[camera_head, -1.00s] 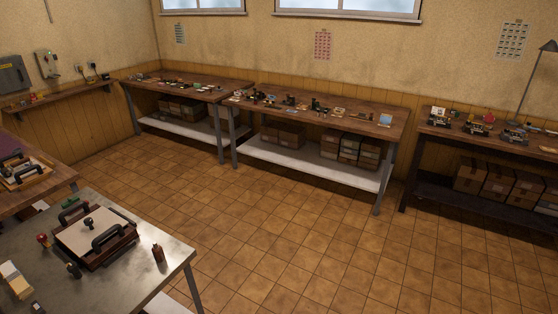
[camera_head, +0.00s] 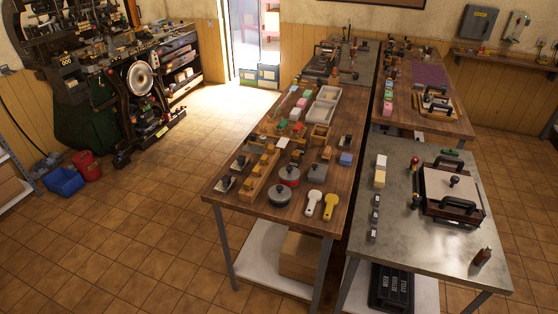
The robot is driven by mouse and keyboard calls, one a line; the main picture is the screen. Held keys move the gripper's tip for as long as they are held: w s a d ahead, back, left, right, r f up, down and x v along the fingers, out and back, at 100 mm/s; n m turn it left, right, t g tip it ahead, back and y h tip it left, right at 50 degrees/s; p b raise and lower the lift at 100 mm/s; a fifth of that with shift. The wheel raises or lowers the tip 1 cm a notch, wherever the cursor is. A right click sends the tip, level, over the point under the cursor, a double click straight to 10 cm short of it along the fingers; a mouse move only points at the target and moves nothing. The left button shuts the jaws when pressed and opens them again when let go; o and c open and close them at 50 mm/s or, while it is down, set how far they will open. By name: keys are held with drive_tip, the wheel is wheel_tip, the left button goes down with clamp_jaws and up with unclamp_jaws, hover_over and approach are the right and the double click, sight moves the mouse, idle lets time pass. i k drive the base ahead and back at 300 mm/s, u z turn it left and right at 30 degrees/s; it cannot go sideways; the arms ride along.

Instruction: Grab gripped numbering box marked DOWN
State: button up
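My gripper is not in view. I cannot read the word DOWN on anything here, so I cannot tell which thing is the numbering box. Several small dark blocks, one of them here (camera_head: 376,200), stand in a row on the left of the metal-topped table (camera_head: 420,262). A small dark reddish-brown block (camera_head: 481,257) stands alone near that table's front right. The wooden table (camera_head: 250,214) beside it holds many small tools and blocks, too small to identify.
A large black press (camera_head: 140,80) stands at the back left, with a red bucket (camera_head: 87,166) and a blue bin (camera_head: 64,182) near it. A black crate (camera_head: 391,288) with white lettering sits under the metal-topped table. The tiled floor (camera_head: 150,230) at the left is clear.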

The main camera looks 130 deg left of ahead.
sight(295, 162)
drive_tip(key=u, duration=1.55)
drive_tip(key=i, duration=0.1)
drive_tip(key=u, duration=2.4)
drive_tip(key=i, duration=1)
drive_tip(key=z, duration=0.05)
